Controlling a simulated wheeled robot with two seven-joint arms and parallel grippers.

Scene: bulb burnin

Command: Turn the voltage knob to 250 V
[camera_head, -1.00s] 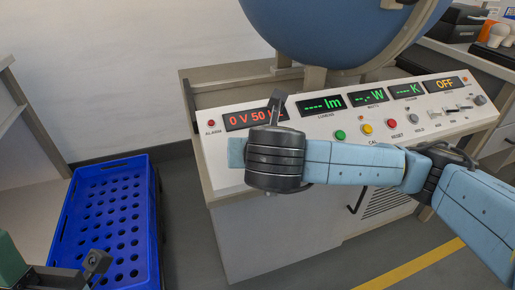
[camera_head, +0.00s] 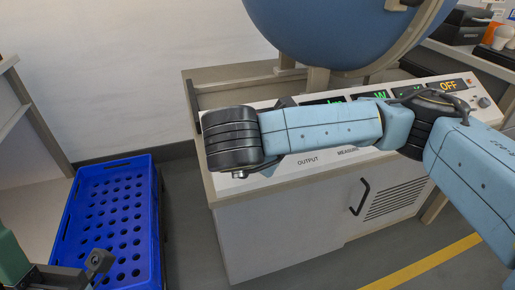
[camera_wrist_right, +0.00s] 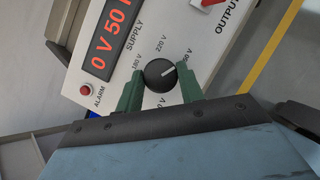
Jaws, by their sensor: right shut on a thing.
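The voltage knob (camera_wrist_right: 158,74) is a round black dial on the white panel, with a white pointer line. In the right wrist view it sits between the two green fingers of my right gripper (camera_wrist_right: 160,82), which is shut on it. The pointer line aims up and right, roughly toward a partly hidden label ending in "50 V". Labels 180 V and 220 V also show around it. The red supply display (camera_wrist_right: 109,40) reads 0 V 50, its end cut off. In the head view my right wrist hides the knob. My left gripper (camera_head: 97,262) is at the lower left, fingers unclear.
A red alarm light (camera_wrist_right: 85,88) is beside the display, and a red output switch (camera_wrist_right: 208,3) is at the top edge. A blue crate (camera_head: 112,170) stands on the floor left of the console (camera_head: 270,235). A large blue sphere (camera_head: 340,30) is above the panel.

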